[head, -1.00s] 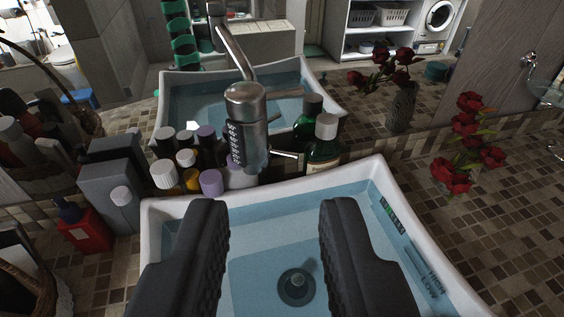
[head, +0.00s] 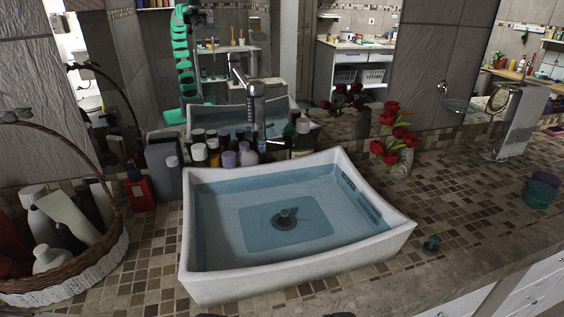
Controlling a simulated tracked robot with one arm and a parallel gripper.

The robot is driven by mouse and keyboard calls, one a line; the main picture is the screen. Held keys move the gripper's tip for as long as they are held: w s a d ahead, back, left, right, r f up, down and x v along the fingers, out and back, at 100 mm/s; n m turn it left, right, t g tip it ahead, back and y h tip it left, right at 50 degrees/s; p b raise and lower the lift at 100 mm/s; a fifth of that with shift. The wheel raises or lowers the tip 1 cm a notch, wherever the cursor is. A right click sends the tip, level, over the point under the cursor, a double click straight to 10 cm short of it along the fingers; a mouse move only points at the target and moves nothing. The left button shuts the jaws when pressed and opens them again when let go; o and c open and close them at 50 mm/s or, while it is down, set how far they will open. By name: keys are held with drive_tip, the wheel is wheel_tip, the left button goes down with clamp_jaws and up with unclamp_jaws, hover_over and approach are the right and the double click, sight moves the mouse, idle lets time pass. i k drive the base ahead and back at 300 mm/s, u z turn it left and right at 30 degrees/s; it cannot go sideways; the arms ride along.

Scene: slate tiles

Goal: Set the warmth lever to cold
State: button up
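The chrome faucet (head: 257,112) stands upright behind the white basin (head: 228,282). A slim metal arm runs from its top up and to the left. The mirror behind makes its outline hard to separate from reflections. I cannot make out which part is the warmth lever, nor its setting or any cold mark. Only dark slivers of my gripper (head: 272,315) show at the bottom edge, set apart like two fingertips. It seems open and empty, well in front of the faucet with the basin between.
Bottles (head: 228,160) crowd around the faucet's base. A red bottle (head: 140,190) and a wicker basket (head: 75,276) stand at left. A teal item (head: 431,243) lies near the front edge.

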sight(260, 142)
drive_tip(key=u, duration=0.55)
drive_tip(key=i, duration=1.2)
drive_tip(key=u, duration=0.05)
